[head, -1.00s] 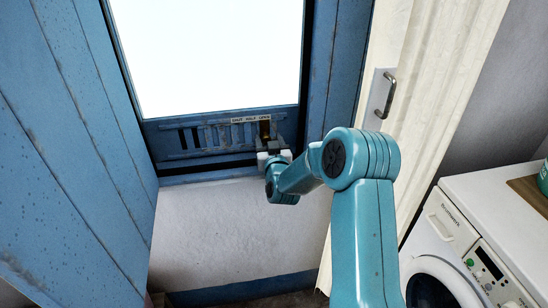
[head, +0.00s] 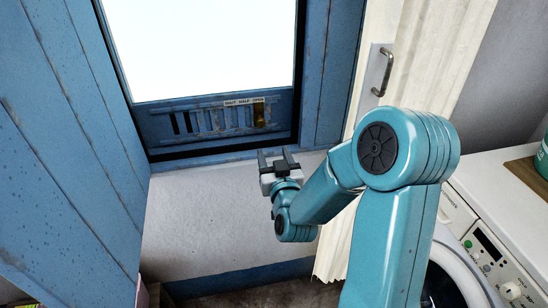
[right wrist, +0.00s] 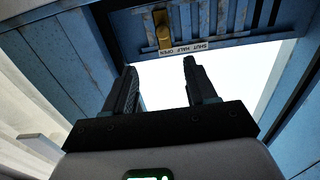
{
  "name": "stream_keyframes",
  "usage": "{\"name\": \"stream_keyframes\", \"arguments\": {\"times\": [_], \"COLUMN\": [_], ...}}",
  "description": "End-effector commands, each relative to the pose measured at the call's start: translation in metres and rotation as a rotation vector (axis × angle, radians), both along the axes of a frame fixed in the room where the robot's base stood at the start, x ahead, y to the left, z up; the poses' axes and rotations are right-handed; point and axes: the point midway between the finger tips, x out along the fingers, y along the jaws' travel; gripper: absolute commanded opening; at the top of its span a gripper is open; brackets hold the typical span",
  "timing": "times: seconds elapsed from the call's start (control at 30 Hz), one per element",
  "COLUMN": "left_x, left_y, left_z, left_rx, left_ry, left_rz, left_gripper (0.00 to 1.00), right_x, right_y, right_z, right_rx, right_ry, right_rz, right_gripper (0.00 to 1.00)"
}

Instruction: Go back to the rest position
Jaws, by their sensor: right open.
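My right gripper (head: 275,158) is open and empty in the head view, just below the blue window frame and in front of the white wall. In the right wrist view its two dark fingers (right wrist: 160,85) stand apart with nothing between them. A slatted vent (head: 215,122) in the frame's lower rail carries a label reading "SHUT HALF OPEN" (head: 244,102). The gripper is clear of the knob. My left gripper is not in view.
Blue plank panelling (head: 60,140) is at the left. A cream curtain (head: 425,60) and a metal handle (head: 384,72) are at the right. A white washing machine (head: 500,215) stands at lower right, with a wooden board (head: 525,172) on top.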

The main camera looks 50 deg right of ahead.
Motion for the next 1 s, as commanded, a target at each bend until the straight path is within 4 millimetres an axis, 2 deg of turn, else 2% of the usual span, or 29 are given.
{"name": "stream_keyframes", "arguments": {"times": [0.33, 0.4, 0.47, 0.57, 0.6, 0.67, 0.73, 0.8, 0.87, 0.9, 1.0], "left_x": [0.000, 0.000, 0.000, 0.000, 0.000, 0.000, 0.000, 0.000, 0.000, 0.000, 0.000], "left_y": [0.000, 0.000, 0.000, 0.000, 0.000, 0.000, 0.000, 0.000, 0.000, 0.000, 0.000], "left_z": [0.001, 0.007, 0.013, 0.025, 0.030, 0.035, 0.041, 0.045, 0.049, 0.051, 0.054], "left_rx": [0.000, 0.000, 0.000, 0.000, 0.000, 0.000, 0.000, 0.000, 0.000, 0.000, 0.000], "left_ry": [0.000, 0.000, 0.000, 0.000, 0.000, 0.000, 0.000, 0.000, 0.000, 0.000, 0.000], "left_rz": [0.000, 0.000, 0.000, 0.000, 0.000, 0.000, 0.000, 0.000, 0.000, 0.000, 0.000], "left_gripper": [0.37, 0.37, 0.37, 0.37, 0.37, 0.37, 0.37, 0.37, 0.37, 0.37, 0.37], "right_x": [0.002, 0.010, 0.022, 0.046, 0.052, 0.056, 0.050, 0.033, 0.012, -0.006, -0.055], "right_y": [0.002, 0.012, 0.031, 0.081, 0.105, 0.143, 0.187, 0.229, 0.264, 0.284, 0.324], "right_z": [0.002, 0.000, -0.013, -0.053, -0.075, -0.110, -0.150, -0.189, -0.218, -0.236, -0.271], "right_rx": [0.001, 0.013, 0.039, 0.106, 0.145, 0.216, 0.306, 0.402, 0.486, 0.543, 0.679], "right_ry": [-0.001, 0.010, 0.042, 0.142, 0.202, 0.304, 0.432, 0.573, 0.700, 0.790, 1.004], "right_rz": [0.005, 0.035, 0.083, 0.208, 0.268, 0.359, 0.459, 0.550, 0.619, 0.656, 0.718], "right_gripper": [0.56, 0.56, 0.56, 0.56, 0.56, 0.56, 0.56, 0.56, 0.56, 0.56, 0.56]}}
